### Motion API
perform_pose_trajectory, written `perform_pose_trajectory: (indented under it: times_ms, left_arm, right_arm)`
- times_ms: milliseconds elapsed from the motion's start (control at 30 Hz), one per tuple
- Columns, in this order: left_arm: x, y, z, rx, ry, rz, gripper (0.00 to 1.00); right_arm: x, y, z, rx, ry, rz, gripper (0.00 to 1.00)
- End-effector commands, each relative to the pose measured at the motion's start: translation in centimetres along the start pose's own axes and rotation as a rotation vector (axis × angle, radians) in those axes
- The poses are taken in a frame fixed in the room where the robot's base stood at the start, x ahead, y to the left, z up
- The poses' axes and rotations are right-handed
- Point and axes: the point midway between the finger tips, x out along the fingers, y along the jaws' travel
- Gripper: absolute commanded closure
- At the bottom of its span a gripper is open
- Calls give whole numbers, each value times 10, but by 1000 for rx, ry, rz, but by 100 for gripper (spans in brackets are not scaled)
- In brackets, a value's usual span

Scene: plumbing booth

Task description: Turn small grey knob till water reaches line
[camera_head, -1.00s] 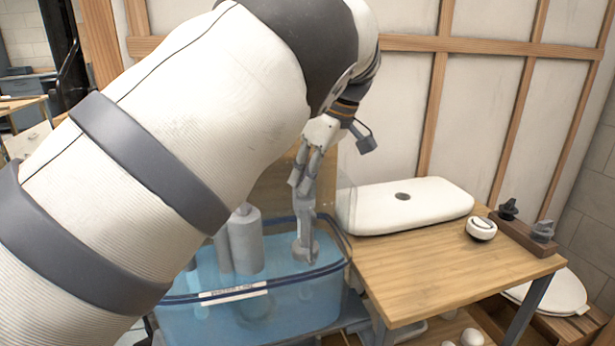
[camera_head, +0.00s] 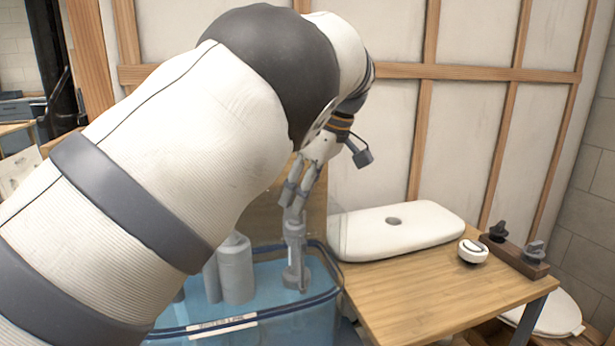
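A clear tank (camera_head: 300,325) of blue water stands low in the middle, with a white "water line" label (camera_head: 222,326) on its front. Inside it stand a wide grey cylinder (camera_head: 236,270) and a slimmer grey valve column (camera_head: 295,255). My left gripper (camera_head: 293,208) points down with its fingers at the top of this column. The fingers hide the column's top, so a small grey knob there cannot be made out, nor whether the fingers grip it. The exact water level against the line is hard to judge. My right gripper is not in view.
A white tank lid (camera_head: 395,229) lies on the wooden table (camera_head: 420,300) right of the tank. A round white-and-black button (camera_head: 473,251) and a wooden block (camera_head: 515,257) with a black knob (camera_head: 498,231) and a grey knob (camera_head: 535,251) are further right. A white toilet seat (camera_head: 553,315) is beyond.

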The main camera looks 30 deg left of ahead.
Motion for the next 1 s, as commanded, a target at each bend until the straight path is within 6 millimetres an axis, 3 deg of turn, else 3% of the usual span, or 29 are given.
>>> perform_pose_trajectory:
  times_ms: [100, 200, 333, 533, 1000]
  left_arm:
    - [-39, 2, 0, 0, 0, 7, 69]
    - [-65, 1, 0, 1, 0, 3, 69]
    - [-78, 2, 0, 1, -2, -1, 69]
    - [-89, 0, 0, 0, -1, -3, 69]
    - [-90, 0, 0, 0, -1, -3, 69]
  right_arm:
    - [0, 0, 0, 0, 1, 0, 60]
    - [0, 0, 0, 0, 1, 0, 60]
    - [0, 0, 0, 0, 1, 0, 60]
    - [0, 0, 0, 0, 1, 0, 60]
    - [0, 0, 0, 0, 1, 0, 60]
